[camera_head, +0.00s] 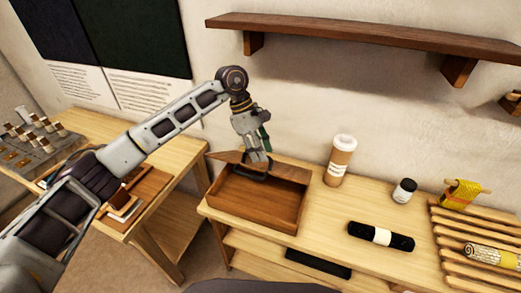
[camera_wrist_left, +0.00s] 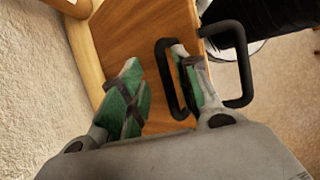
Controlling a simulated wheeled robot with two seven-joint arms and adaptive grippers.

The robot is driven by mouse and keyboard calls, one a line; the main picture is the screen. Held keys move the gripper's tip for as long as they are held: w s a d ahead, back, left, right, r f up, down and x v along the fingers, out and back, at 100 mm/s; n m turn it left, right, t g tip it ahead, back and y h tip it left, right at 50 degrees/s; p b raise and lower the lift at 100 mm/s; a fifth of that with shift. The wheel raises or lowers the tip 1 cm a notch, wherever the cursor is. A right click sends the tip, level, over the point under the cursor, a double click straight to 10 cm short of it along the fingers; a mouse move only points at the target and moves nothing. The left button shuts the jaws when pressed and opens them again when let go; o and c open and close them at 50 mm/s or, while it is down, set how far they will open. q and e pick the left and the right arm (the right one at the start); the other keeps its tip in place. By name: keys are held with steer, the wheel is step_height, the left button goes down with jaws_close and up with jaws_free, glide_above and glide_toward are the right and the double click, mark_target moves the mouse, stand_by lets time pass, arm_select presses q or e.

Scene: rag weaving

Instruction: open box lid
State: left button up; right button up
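The brown wooden box (camera_head: 250,206) stands on the light wood table, and its inside shows. Its wooden lid (camera_head: 227,157) is raised at the back edge, partly hidden by my gripper. In the left wrist view, a wooden panel with a black loop handle (camera_wrist_left: 241,65) fills the middle. My left gripper (camera_head: 257,166) is at the lid at the back of the box. In the wrist view its green-padded fingers (camera_wrist_left: 158,92) stand apart, one inside the handle loop and one outside, with a handle bar between them. My right gripper is not in view.
A slatted rack (camera_head: 450,245) is farther right. A shelf (camera_head: 370,33) juts from the wall above.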

arm_select(q)
steer(key=shift+w+a+r, duration=0.2)
steer(key=shift+r, duration=0.35)
steer(key=v, duration=1)
steer(key=shift+r, duration=0.4)
steer(key=shift+c, duration=0.4)
